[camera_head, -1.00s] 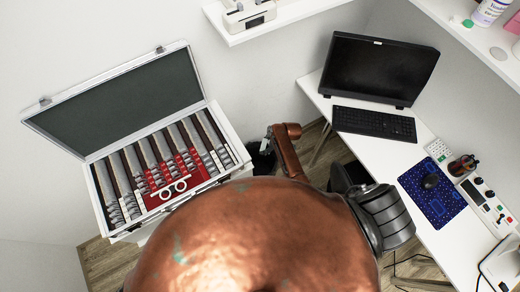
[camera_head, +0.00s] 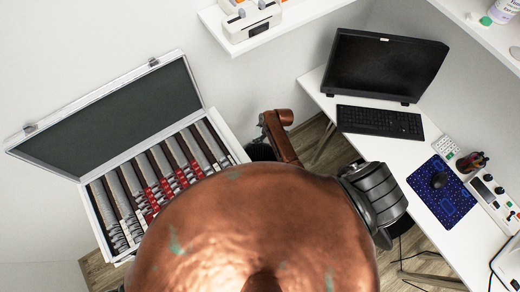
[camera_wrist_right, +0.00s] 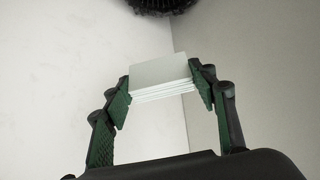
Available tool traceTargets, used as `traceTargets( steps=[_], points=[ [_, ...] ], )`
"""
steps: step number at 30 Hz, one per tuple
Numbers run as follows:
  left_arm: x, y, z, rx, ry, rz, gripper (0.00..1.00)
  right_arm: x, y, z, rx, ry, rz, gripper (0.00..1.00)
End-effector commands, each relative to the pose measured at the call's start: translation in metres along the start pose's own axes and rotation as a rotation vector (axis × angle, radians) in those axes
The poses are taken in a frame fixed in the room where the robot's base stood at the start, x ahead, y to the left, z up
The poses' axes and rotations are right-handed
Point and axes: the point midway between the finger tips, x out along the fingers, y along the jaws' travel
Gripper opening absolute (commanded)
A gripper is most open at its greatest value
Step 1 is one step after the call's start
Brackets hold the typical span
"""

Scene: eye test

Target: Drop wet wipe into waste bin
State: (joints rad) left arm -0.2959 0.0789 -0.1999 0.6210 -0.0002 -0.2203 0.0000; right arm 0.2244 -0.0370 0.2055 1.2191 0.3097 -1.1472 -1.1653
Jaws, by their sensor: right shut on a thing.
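My right gripper (camera_wrist_right: 162,90) is shut on a wet wipe (camera_wrist_right: 160,77), which shows in the right wrist view as a flat white block with layered edges between the two green-padded fingers. In the head view my own body hides the right fingers and the wipe. My left gripper is not in view.
An open lens case (camera_head: 110,247) stands at the left. A white desk (camera_head: 391,160) at the right carries a monitor (camera_head: 385,68), keyboard (camera_head: 380,122) and blue mat (camera_head: 445,204). A wall shelf (camera_head: 285,25) is above. Some wooden floor shows between case and desk.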

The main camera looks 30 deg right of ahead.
Motion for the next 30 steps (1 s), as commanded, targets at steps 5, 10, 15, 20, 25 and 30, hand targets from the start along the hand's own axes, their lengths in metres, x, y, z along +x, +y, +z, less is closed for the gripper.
traceTargets(
  steps=[5, 10, 15, 20, 25, 30],
  points=[
    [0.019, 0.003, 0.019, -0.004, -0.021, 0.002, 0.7, 0.018, -0.002, 0.012, 0.004, -0.003, -0.001, 0.41],
    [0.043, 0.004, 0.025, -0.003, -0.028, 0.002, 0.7, 0.042, -0.006, 0.024, 0.005, -0.006, -0.006, 0.41],
    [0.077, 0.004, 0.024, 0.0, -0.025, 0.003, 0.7, 0.077, -0.011, 0.042, 0.006, -0.012, -0.014, 0.41],
    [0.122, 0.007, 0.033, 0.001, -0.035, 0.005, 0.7, 0.125, -0.021, 0.068, 0.011, -0.023, -0.028, 0.41],
    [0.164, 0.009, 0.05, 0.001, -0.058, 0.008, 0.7, 0.172, -0.031, 0.096, 0.017, -0.036, -0.045, 0.41],
    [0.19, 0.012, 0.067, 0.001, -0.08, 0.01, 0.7, 0.203, -0.039, 0.115, 0.023, -0.047, -0.058, 0.41]
  ],
)
